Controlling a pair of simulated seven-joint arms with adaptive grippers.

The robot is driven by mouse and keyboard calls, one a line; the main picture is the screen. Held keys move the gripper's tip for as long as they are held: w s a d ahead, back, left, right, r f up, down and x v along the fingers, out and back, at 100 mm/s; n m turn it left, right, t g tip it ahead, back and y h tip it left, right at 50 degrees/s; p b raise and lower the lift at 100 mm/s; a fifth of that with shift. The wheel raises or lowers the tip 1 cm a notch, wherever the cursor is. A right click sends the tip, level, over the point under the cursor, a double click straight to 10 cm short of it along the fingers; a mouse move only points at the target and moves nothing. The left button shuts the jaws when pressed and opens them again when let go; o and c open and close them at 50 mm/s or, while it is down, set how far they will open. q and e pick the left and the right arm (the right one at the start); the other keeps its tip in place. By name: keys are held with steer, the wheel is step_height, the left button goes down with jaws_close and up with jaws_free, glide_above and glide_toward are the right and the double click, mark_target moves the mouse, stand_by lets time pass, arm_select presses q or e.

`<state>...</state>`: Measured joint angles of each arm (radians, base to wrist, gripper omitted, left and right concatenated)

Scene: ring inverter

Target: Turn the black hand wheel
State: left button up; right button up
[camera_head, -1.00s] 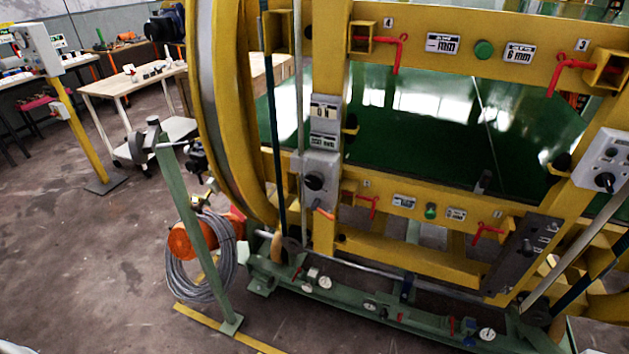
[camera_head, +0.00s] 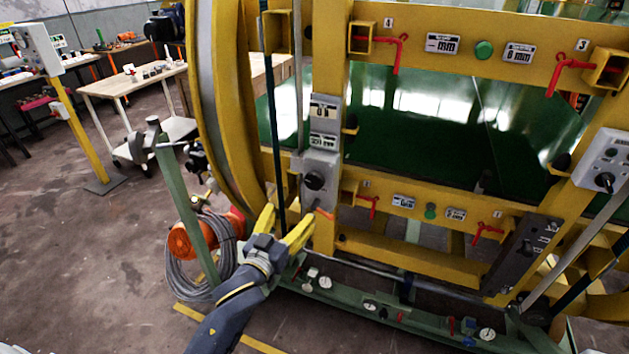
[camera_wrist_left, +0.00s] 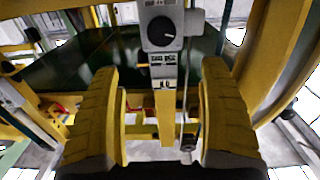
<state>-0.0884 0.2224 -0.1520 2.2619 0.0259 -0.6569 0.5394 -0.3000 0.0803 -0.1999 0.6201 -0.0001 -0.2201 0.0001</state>
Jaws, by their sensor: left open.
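A round black hand wheel (camera_head: 314,181) sits on the front of a grey box (camera_head: 321,164) on the yellow upright of the frame. The wheel also shows near the top middle of the left wrist view (camera_wrist_left: 161,31), on its grey box. My left gripper (camera_head: 288,222) is below and slightly left of the wheel in the head view, with its yellow fingers spread and pointing up towards the frame. In the left wrist view the open fingers (camera_wrist_left: 158,75) stand on either side of the middle, with nothing held between them. The wheel is apart from the fingers. My right gripper is out of view.
A second black knob (camera_head: 605,181) is on a grey box at the right. Red handles (camera_head: 487,231) stick out from the yellow frame. A green base rail (camera_head: 400,315) with gauges runs along the bottom. A cable coil (camera_head: 205,262) hangs on a green post at left.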

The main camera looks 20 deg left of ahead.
mark_target(313, 182)
arm_select(q)
steer(key=shift+n, duration=0.3)
steer(key=w, duration=0.5)
steer(key=w+d, duration=0.1)
steer(key=w, duration=1.1)
steer(key=shift+w+d+f, duration=0.15)
steer(key=shift+w+f, duration=0.05)
steer(key=shift+f, duration=0.1)
steer(key=c, duration=1.3)
steer(key=shift+o, duration=0.2)
steer(key=shift+m, duration=0.4)
